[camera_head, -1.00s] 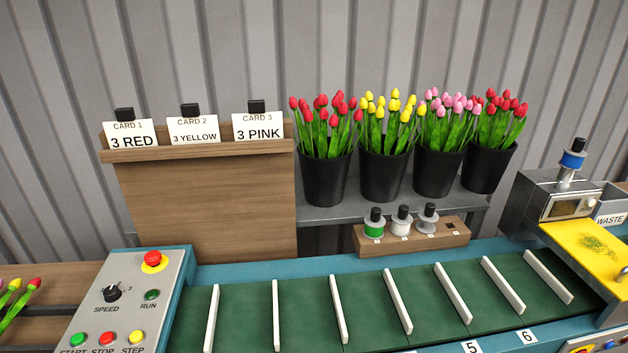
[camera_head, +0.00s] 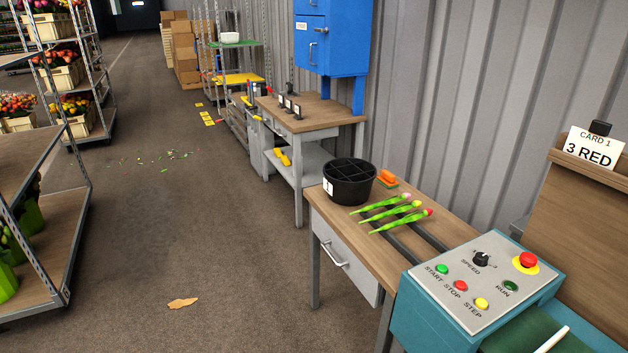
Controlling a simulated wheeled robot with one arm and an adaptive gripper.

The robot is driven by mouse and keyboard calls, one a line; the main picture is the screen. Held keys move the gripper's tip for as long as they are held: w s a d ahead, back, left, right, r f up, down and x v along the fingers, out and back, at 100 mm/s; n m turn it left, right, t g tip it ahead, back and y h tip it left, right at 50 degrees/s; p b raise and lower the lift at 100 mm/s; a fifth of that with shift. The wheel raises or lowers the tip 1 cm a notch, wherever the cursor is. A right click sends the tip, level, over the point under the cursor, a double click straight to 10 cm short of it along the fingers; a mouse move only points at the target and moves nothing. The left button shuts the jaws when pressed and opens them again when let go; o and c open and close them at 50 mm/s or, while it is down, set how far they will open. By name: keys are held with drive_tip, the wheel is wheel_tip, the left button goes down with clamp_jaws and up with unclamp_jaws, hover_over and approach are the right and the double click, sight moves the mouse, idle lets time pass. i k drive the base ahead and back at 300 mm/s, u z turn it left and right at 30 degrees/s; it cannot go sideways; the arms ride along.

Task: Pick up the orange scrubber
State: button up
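The orange scrubber (camera_head: 387,177) lies on the small wooden table (camera_head: 325,205), near its back edge by the wall. It is small in the picture, with a thin green edge underneath. A black divided bucket (camera_head: 349,181) stands just left of it, and several tulips (camera_head: 394,211) lie just in front of it. My gripper is not in view.
A control panel (camera_head: 486,280) with buttons adjoins the table's right end. A workbench (camera_head: 300,115) and blue cabinet (camera_head: 331,37) stand beyond. A shelf cart (camera_head: 50,215) is at left. The aisle floor (camera_head: 200,230) is mostly open, with a scrap (camera_head: 182,303) and leaves.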

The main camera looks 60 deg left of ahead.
sight(387, 179)
drive_tip(key=u, duration=2.4)
drive_tip(key=i, duration=0.95)
drive_tip(key=u, duration=0.7)
drive_tip(key=i, duration=1.7)
drive_tip(key=z, duration=0.75)
drive_tip(key=i, duration=1.05)
drive_tip(key=z, duration=0.6)
